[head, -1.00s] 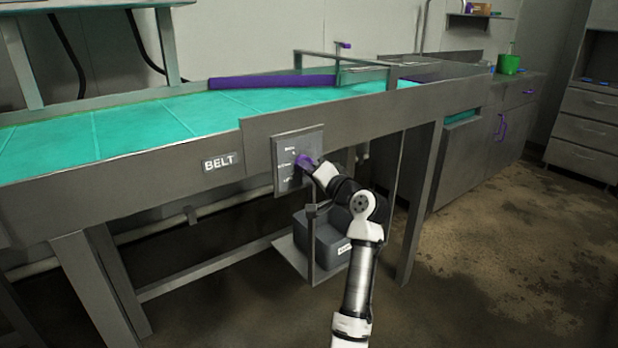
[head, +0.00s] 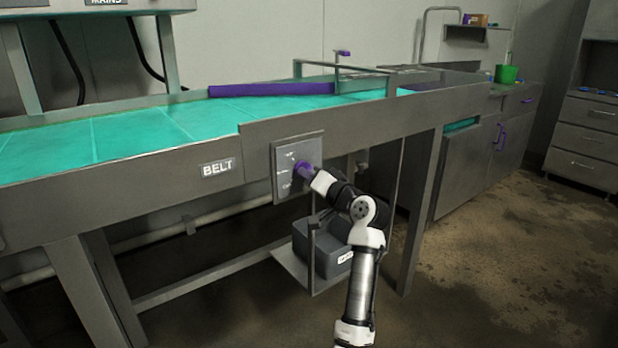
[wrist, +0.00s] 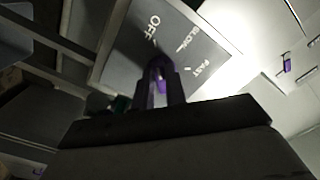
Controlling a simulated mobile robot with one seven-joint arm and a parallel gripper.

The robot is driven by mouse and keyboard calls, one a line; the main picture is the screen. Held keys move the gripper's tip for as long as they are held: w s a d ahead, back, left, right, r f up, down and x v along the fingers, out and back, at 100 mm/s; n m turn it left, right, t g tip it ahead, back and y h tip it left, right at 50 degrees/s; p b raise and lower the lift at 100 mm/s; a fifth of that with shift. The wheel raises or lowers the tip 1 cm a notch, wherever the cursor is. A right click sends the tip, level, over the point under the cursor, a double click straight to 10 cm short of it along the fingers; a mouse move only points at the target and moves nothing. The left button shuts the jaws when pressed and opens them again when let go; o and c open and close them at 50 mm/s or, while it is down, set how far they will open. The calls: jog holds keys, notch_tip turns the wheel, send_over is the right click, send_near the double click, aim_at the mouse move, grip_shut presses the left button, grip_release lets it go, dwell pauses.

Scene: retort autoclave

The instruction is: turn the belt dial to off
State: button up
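The belt dial is a purple knob (head: 303,169) on a grey plate (head: 284,184) on the conveyor's front side, right of the BELT label (head: 218,168). In the wrist view the plate (wrist: 122,62) reads OFF, SLOW and FAST. My gripper (head: 308,172) is at the dial. In the wrist view its two dark fingers (wrist: 161,82) stand close together on either side of the purple knob (wrist: 159,70), seemingly closed on it. The fingers hide much of the knob, and I cannot tell which mark it points to.
The conveyor with its teal belt (head: 130,133) runs across the view, with a purple bar (head: 270,87) on top. A grey bin (head: 318,245) sits on a low shelf below the dial. Open floor (head: 490,260) lies to the right.

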jog(key=o, duration=0.4)
jog(key=shift+o, duration=0.2)
jog(key=v, duration=1.4)
jog(key=shift+b, duration=0.4)
